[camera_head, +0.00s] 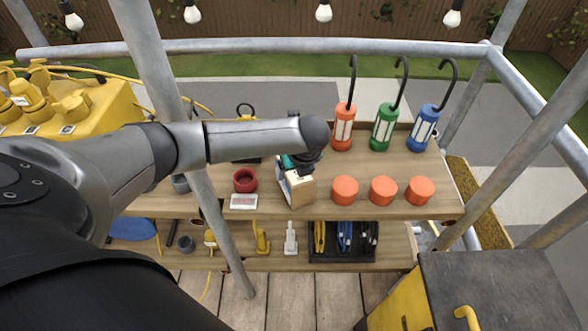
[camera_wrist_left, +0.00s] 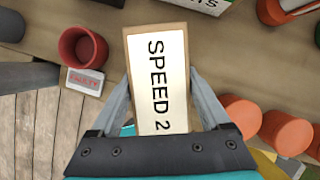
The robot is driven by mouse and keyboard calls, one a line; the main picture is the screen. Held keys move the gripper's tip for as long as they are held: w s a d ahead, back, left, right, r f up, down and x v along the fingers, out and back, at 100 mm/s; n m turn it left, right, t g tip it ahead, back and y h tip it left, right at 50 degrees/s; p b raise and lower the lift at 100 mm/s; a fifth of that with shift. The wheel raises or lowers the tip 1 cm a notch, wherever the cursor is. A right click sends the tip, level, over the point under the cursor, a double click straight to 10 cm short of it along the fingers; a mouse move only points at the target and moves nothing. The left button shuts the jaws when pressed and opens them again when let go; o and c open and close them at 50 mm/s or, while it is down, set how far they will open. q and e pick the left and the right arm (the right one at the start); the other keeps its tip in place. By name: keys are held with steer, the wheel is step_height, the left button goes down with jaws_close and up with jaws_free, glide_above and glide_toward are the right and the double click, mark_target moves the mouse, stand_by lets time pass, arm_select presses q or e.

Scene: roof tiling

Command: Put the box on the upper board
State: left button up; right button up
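The box (camera_head: 299,188) is cardboard with a white label. In the left wrist view the box (camera_wrist_left: 158,80) shows "SPEED 2" on the label. My left gripper (camera_wrist_left: 160,78) has one finger against each long side of the box and appears shut on it. In the head view my left gripper (camera_head: 297,168) is partly hidden by its own arm. The box appears over the front part of the upper board (camera_head: 405,165), right of the red cup; I cannot tell whether it touches the board. My right gripper is not in view.
On the upper board are a red cup (camera_head: 245,180), a small sign (camera_head: 243,202), orange round pieces (camera_head: 383,190) and three hook lamps (camera_head: 384,127). The lower board (camera_head: 398,240) holds a black tool tray (camera_head: 343,258). A metal pole (camera_head: 222,225) crosses in front.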

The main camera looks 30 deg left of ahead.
arm_select(q)
steer(key=shift+o, duration=1.4)
steer(key=p+v, duration=0.3)
steer(key=v, duration=0.9)
steer(key=shift+r, duration=0.2)
